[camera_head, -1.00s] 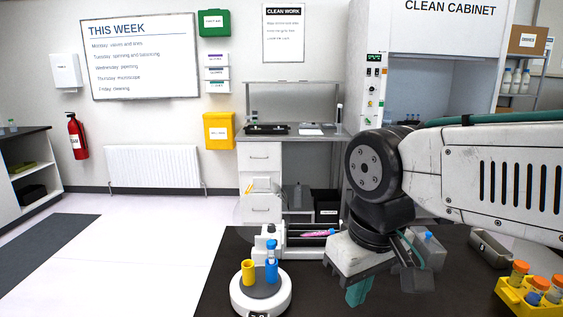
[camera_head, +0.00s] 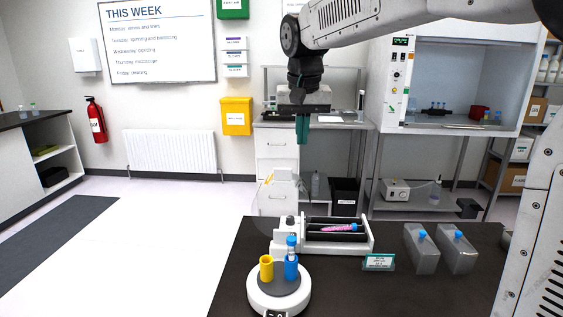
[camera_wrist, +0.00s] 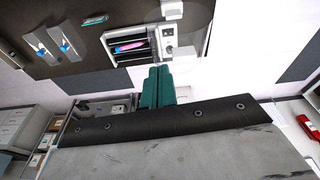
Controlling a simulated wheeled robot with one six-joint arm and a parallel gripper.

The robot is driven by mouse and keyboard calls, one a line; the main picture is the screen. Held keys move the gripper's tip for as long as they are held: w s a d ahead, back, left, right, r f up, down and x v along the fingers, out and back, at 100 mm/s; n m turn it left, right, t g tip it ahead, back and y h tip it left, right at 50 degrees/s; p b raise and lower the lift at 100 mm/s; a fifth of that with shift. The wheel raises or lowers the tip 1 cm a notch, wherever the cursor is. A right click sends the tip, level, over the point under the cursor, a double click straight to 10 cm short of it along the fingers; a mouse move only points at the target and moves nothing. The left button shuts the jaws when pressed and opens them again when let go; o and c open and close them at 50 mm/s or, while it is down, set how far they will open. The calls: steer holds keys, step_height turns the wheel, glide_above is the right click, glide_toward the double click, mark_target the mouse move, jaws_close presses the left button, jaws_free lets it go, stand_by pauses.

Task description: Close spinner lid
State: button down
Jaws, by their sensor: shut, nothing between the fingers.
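A white device (camera_head: 370,236) with dark slots and a pink tube (camera_head: 338,227) lying in it stands on the dark bench in the head view. It also shows in the wrist view (camera_wrist: 110,36). A clear, rounded lid-like panel (camera_head: 270,196) stands raised at its left end; its edges are faint, and I cannot tell exactly where it joins. My gripper (camera_head: 302,141) has teal fingers pressed together, pointing down, empty. It hangs above and behind the device in the head view, touching nothing. In the wrist view the closed fingers (camera_wrist: 157,70) are apart from the device.
Bench space at front right is clear.

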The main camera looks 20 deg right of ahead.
steer(key=w+a+m, duration=0.1)
steer(key=w, duration=0.9)
steer(key=f, duration=0.3)
steer(key=w+f, duration=0.1)
steer(key=f, duration=0.5)
steer(key=shift+w+d+f, duration=0.2)
steer(key=shift+w+f, duration=0.05)
steer(key=shift+w, duration=0.1)
steer(key=shift+s+a+f, duration=0.1)
steer(key=shift+s+a, duration=0.15)
steer(key=shift+s, duration=0.4)
steer(key=shift+s+a+f, duration=0.1)
steer(key=shift+s+a, duration=0.15)
steer(key=shift+s, duration=0.35)
steer(key=shift+s+a, duration=0.2)
steer(key=shift+s, duration=0.25)
